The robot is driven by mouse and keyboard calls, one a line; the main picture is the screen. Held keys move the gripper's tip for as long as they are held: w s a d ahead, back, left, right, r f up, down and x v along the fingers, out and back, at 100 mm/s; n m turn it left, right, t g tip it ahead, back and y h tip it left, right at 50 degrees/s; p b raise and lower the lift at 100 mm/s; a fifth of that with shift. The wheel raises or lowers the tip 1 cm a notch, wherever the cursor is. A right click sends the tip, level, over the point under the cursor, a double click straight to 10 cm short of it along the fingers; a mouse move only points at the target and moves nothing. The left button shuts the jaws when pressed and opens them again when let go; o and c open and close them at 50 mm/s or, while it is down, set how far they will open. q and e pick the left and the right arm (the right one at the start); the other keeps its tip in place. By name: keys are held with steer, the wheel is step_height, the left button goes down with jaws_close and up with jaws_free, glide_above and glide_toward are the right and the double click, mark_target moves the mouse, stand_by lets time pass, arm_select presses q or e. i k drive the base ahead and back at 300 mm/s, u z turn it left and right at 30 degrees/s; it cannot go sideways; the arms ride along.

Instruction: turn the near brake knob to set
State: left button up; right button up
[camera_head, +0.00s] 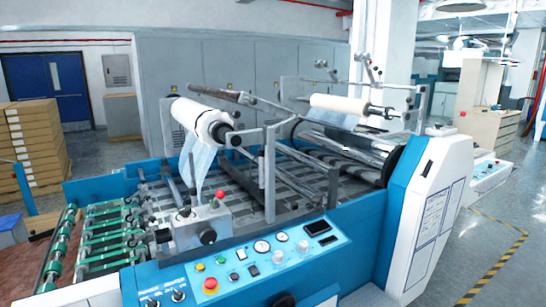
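Neither of my grippers shows in the camera_head view. The laminating machine has a blue front panel (335,257). A near white film roll (195,116) sits on a shaft with a dark round end fitting (222,131). A second white roll (345,104) lies farther back, with a dark fitting (388,112) at its right end. A grey block (195,222) on the near side carries a black round knob (207,237) and a red ball (221,195). I cannot tell which fitting is the brake knob, nor its setting.
A tall white housing (430,215) stands at the right. Green rollers (105,235) lie at the left, near stacked boxes (32,140). Floor is open at the right.

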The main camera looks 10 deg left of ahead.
mark_target(184, 212)
steer(key=u, duration=0.5)
steer(key=k, duration=0.6)
steer(key=u, duration=1.25)
steer(key=i, duration=1.3)
steer(key=z, duration=0.2)
